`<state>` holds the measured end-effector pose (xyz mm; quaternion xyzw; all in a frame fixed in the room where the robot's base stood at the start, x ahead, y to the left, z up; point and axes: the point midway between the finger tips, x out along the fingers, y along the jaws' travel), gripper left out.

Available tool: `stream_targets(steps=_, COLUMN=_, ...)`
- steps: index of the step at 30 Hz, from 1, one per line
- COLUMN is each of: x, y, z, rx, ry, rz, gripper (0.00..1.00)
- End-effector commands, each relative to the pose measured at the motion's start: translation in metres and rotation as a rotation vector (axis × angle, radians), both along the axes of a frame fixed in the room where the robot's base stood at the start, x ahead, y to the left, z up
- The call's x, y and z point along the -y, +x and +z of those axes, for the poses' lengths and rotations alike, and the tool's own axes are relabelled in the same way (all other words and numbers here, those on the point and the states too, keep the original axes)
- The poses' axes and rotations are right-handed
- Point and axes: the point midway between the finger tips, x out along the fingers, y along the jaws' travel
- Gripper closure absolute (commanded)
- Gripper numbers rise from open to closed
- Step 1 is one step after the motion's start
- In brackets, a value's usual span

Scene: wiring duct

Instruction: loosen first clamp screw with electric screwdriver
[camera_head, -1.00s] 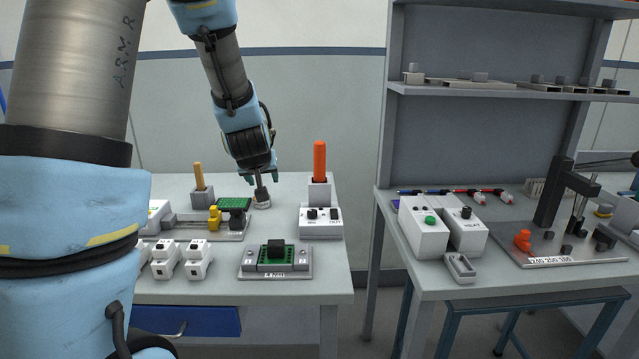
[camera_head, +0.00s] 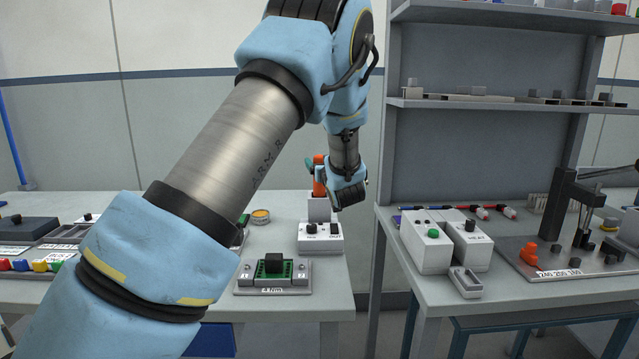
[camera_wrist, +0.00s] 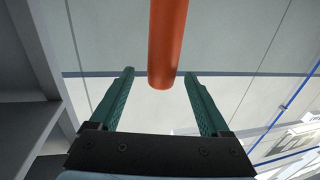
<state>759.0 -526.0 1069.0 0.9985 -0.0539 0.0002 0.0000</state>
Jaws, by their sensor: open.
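An orange handle, apparently the electric screwdriver (camera_head: 319,178), stands upright in a grey holder (camera_head: 319,209) at the back right of the left table. My gripper (camera_head: 313,166) is level with the handle, its fingers pointing left at it. The wrist view shows my gripper (camera_wrist: 159,75) open, with two teal fingers apart. The orange screwdriver handle (camera_wrist: 166,45) is in line with the gap between them, and no finger visibly touches it. A grey fixture with a green block (camera_head: 273,265) sits at the front, labelled 4 Nm. I cannot make out the clamp screw.
A white control box (camera_head: 320,238) stands just in front of the holder. A round yellow-topped item (camera_head: 261,216) lies left of it. My own arm hides much of the left table.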

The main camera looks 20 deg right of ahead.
Motion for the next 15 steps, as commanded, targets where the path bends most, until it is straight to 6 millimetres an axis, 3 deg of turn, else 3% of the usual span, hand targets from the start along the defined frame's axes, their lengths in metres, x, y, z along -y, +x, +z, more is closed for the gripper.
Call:
stream_targets(steps=10, x=0.003, y=0.042, z=-0.002, rx=0.0, ry=0.001, rz=0.001, gripper=0.2)
stream_targets(steps=15, x=0.004, y=0.053, z=-0.004, rx=0.0, ry=0.0, rz=0.0, gripper=0.2)
